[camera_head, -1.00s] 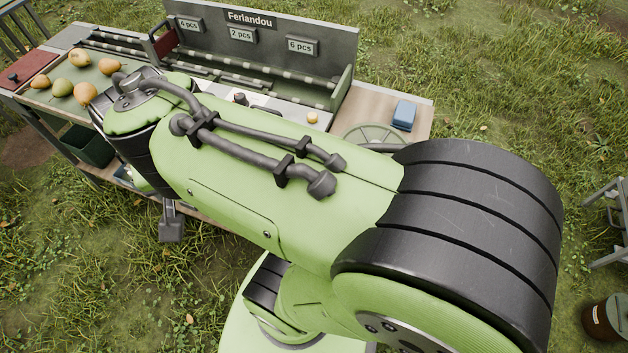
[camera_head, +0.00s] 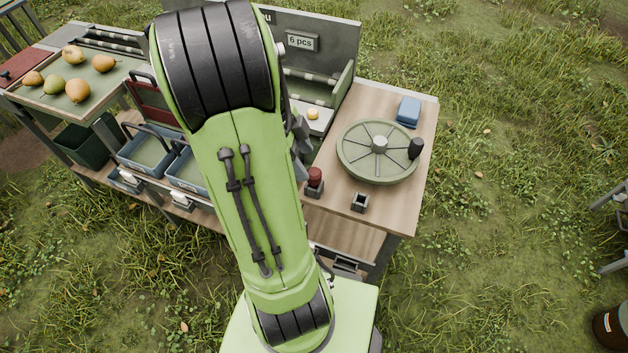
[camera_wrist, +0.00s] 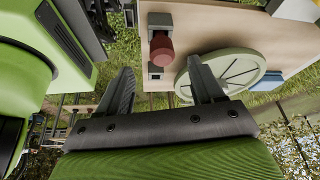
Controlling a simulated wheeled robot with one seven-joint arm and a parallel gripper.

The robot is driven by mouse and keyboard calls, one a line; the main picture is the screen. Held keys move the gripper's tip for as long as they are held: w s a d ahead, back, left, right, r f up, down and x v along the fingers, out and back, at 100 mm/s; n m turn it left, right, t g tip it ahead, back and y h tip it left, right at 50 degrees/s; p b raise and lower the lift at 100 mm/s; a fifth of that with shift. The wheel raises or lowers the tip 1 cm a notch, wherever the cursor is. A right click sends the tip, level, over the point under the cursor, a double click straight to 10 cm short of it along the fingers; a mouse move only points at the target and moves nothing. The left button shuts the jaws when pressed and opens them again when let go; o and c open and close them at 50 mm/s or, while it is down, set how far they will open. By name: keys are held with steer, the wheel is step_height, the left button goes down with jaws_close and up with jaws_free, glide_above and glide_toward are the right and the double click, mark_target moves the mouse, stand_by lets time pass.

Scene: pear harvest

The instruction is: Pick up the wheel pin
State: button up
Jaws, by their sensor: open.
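The wheel pin, which I take to be the dark red peg (camera_head: 315,177), stands upright in a small grey holder (camera_head: 314,192) on the wooden worktop, left of the round green wheel (camera_head: 352,150). In the wrist view the red peg (camera_wrist: 161,48) shows beyond the fingertips, roughly between the two fingers, apart from them. My gripper (camera_wrist: 165,82) is open, with nothing between its fingers. In the head view my arm hides most of the gripper; only a grey part shows beside the arm, near the peg.
A small empty square holder (camera_head: 360,202) sits right of the peg. The wheel has a black knob (camera_head: 416,148). A blue block (camera_head: 408,111) lies at the back right. Pears lie on the left tray (camera_head: 40,97); blue crates (camera_head: 148,152) stand below.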

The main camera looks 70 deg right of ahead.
mark_target(312, 171)
steer(key=b+x, duration=0.1)
steer(key=x, duration=0.6)
steer(key=shift+w+d, duration=0.1)
steer(key=shift+d, duration=0.05)
steer(key=shift+r, duration=0.1)
steer(key=c, duration=1.2)
